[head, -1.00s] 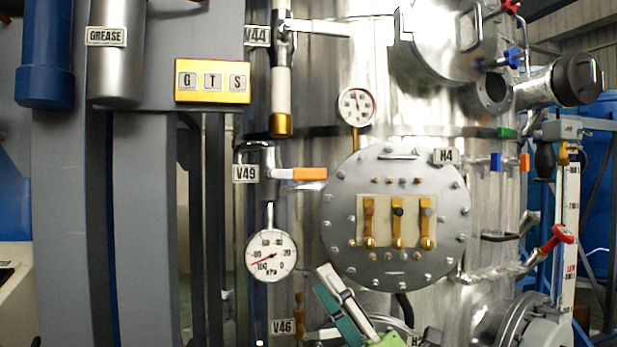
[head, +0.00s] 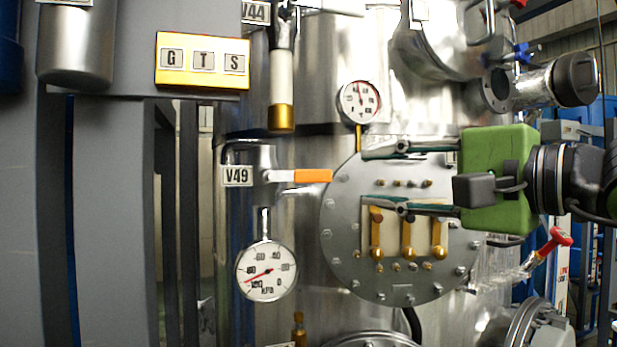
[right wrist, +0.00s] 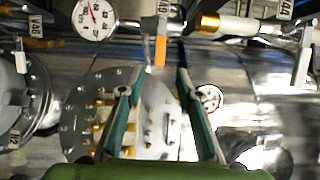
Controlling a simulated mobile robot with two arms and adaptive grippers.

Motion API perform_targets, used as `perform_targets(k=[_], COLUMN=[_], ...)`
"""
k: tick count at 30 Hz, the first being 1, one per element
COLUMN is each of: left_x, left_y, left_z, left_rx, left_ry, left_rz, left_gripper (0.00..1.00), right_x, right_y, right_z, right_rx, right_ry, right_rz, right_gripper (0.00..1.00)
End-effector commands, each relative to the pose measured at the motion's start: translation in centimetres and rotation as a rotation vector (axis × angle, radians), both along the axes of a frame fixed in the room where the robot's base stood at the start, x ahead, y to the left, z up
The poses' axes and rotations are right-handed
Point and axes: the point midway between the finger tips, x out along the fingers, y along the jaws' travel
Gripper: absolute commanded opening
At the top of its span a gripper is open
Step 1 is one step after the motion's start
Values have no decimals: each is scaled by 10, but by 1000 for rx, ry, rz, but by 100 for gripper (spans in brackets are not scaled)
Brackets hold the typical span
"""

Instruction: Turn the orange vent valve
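The orange vent valve V49 has an orange-tipped lever (head: 313,176) lying level and pointing right from its metal body (head: 262,172). In the right wrist view the orange lever (right wrist: 160,50) shows just beyond the fingertips, between their lines. My right gripper (head: 368,177), green with dark teal fingers, comes in from the right in front of the round H4 plate. It is open and empty, its fingers level and pointing left toward the lever, with a gap between fingertips and lever in the picture. My left gripper is not in view.
A pressure gauge (head: 267,271) hangs below V49. A smaller gauge (head: 360,101) is above right of the lever. The white V44 handle with a brass end (head: 281,90) hangs above. The bolted plate (head: 345,250) lies behind the gripper. Grey columns (head: 110,220) stand left.

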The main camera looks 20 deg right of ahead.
Motion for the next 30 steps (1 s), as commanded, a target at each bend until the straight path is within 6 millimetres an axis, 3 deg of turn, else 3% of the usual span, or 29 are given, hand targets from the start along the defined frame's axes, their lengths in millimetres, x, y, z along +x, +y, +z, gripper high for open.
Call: perform_targets(k=[5,21,30], left_x=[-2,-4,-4], left_y=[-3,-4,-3], left_z=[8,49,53], left_rx=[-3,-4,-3], left_ry=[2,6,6], left_rz=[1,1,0], left_gripper=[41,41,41], right_x=[16,110,125], right_y=[6,50,56], right_z=[2,3,1], right_rx=[-3,1,0], right_ry=[3,3,0], right_rz=[-6,-2,-3], right_gripper=[32,32,32])
